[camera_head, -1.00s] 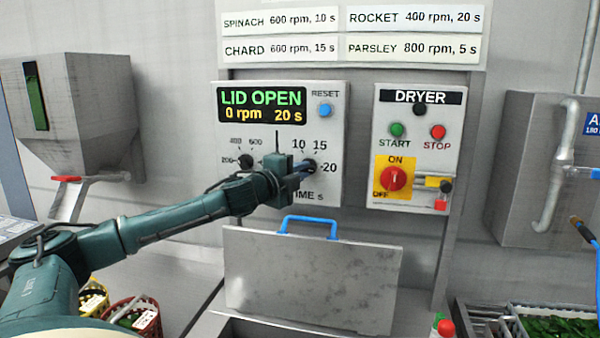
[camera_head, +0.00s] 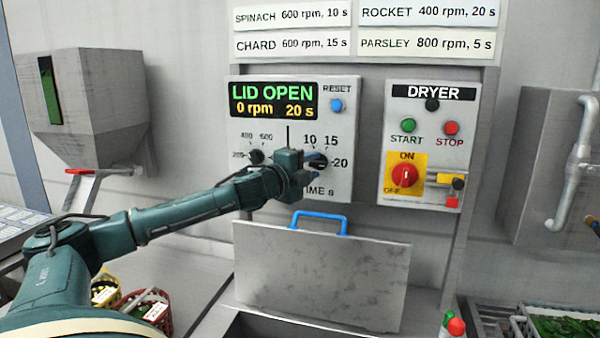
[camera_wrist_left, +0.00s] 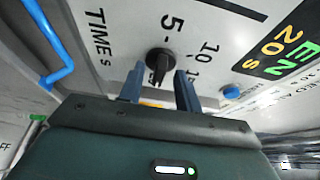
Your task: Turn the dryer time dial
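The time dial (camera_head: 319,160) is a black knob at the lower right of the dryer's control panel (camera_head: 345,100). The display (camera_head: 274,101) reads LID OPEN, 0 rpm, 20 s. My left gripper (camera_head: 316,167) is at the dial, partly covering it and the TIME label. In the left wrist view the dial (camera_wrist_left: 160,60) lies ahead of the gap between my two blue fingertips (camera_wrist_left: 158,78). The fingers are apart, with a gap on each side of the knob. The knob's pointer faces the gripper, away from the 5 mark. My right gripper is not in view.
The speed dial (camera_head: 256,157) is left of the gripper, and the reset button (camera_head: 336,105) is above. The raised metal lid (camera_head: 320,275) with a blue handle (camera_head: 320,216) stands below. The start-stop panel (camera_head: 430,145) is to the right.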

